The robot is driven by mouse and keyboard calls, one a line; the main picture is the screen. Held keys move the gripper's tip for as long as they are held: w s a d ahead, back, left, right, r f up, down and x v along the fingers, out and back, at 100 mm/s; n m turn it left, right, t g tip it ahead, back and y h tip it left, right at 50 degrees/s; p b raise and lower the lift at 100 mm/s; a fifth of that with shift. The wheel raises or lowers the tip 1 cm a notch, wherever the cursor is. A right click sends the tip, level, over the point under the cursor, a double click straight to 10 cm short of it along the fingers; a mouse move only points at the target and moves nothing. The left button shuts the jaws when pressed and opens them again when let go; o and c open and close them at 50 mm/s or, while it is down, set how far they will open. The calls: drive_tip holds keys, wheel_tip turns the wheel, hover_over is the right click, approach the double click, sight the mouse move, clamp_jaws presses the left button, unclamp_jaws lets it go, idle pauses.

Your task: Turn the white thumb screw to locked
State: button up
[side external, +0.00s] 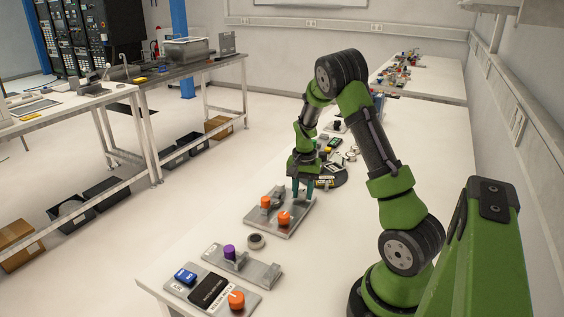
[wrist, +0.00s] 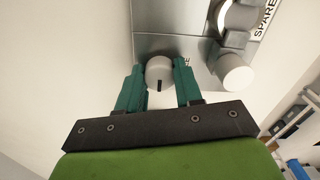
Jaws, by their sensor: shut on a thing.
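In the wrist view, a round white thumb screw (wrist: 158,70) with a dark slot mark on its face sits between the two teal fingers of my gripper (wrist: 159,88). The fingers are shut on it, one on each side. The slot mark runs roughly up and down in the picture. In the side view my gripper (side external: 302,188) points down at the far end of a grey plate (side external: 262,229) on the white bench; the white screw cannot be made out there.
In the wrist view, another white cylinder (wrist: 236,74) stands close to the right finger, with a "SPARE" label (wrist: 265,18) beyond. Orange knobs (side external: 284,218) stand on the plate.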

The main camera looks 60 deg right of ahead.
sight(303, 192)
idle(0.3)
drive_tip(key=o, duration=1)
drive_tip(key=shift+r, duration=0.15)
wheel_tip(303, 192, up, 17)
drive_tip(key=shift+f, duration=0.15)
